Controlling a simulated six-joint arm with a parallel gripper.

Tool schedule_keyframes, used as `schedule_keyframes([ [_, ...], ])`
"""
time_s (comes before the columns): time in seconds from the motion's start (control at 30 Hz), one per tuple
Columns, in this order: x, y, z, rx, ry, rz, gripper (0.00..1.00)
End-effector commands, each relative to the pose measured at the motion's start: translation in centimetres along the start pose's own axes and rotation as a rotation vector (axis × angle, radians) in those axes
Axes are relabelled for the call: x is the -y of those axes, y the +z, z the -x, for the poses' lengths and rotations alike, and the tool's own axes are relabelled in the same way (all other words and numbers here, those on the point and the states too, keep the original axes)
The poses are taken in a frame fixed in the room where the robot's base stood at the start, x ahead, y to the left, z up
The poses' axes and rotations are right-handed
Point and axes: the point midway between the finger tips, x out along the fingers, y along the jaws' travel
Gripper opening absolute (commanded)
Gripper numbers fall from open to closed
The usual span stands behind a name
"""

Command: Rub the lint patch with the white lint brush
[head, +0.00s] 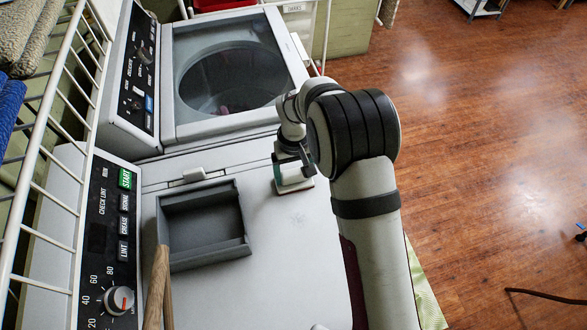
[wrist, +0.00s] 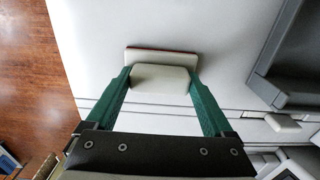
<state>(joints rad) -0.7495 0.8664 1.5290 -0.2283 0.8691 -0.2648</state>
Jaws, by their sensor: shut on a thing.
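The white lint brush (wrist: 162,56) has a flat pad with a thin reddish-brown edge and a block-shaped handle. It also shows in the head view (head: 296,185). My gripper (wrist: 159,84) has green fingers, shut on the two sides of the brush handle; in the head view the gripper (head: 290,160) is over the white dryer top (head: 300,260). The brush is at or just above the dryer top near its back right; I cannot tell if it touches. A faint grey smudge (head: 272,220), perhaps the lint patch, lies nearer the front, below the brush in the picture.
A dark grey open tray (head: 245,247) sits left of the brush, with wooden handles (head: 158,290) at its front left. A white wire rack (head: 50,195) and control panel (head: 110,240) border the left.

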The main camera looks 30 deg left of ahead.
Motion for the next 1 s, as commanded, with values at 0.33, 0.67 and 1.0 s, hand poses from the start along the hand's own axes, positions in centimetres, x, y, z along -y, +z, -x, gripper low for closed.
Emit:
schedule_keyframes([
  [0.33,0.0,3.2,0.0,0.002,0.000,-0.001,0.34],
  [0.67,0.0,6.2,0.0,0.002,-0.001,-0.002,0.34],
  [1.0,0.0,9.3,0.0,0.001,0.000,-0.001,0.34],
])
